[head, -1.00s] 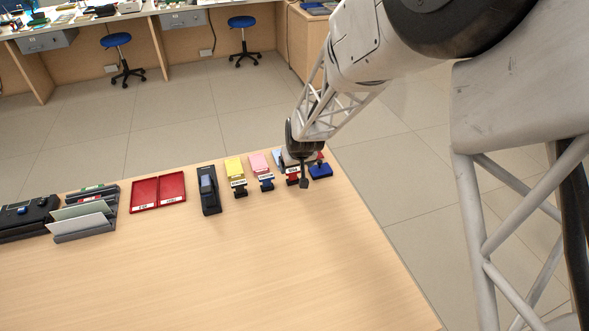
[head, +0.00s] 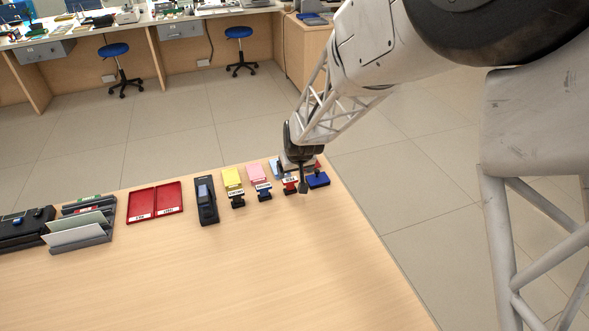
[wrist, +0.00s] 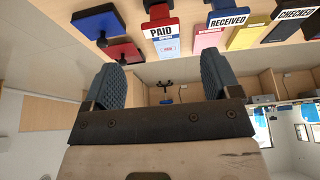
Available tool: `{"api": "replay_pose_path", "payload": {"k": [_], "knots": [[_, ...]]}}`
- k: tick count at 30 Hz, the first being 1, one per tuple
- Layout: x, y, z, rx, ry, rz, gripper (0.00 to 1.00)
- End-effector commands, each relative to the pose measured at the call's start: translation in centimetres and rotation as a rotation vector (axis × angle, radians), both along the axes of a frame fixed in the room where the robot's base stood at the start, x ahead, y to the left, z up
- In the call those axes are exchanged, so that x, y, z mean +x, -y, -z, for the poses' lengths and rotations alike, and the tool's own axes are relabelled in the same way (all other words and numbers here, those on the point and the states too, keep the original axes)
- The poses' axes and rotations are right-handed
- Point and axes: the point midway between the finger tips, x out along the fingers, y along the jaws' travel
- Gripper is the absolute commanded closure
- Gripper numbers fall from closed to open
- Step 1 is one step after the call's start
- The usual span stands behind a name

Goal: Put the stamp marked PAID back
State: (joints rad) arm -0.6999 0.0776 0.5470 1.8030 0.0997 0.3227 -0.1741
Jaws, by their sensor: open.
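In the head view the PAID stamp (head: 290,178) is at the right end of the stamp row, partly covered by my gripper (head: 301,188). In the wrist view my gripper (wrist: 157,88) is open, with its two fingers wide apart and nothing between them. The PAID stamp appears beyond the fingertips; whether anything touches it cannot be told.
Beside it stand a RECEIVED stamp (wrist: 228,20) and a CHECKED stamp (wrist: 296,14). A blue pad (head: 317,180) is at the right, with a red pad (wrist: 122,53) near it. A red two-part tray (head: 154,201) and a black device (head: 206,201) are left. The front counter is clear.

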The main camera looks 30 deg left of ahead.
Motion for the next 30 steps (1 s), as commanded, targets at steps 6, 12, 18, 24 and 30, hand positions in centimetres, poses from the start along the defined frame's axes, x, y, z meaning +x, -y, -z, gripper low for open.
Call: {"api": "replay_pose_path", "payload": {"k": [6,12,18,24,30], "knots": [[0.0,0.0,0.0,0.0,0.0,0.0,0.17],[0.0,0.1,-0.1,0.0,0.0,0.001,0.17],[0.3,2.2,-1.7,-0.001,-0.003,0.026,0.17],[0.4,7.7,-5.6,-0.006,-0.015,0.091,0.17],[-0.6,15.4,-10.8,-0.012,-0.029,0.183,0.17]]}}
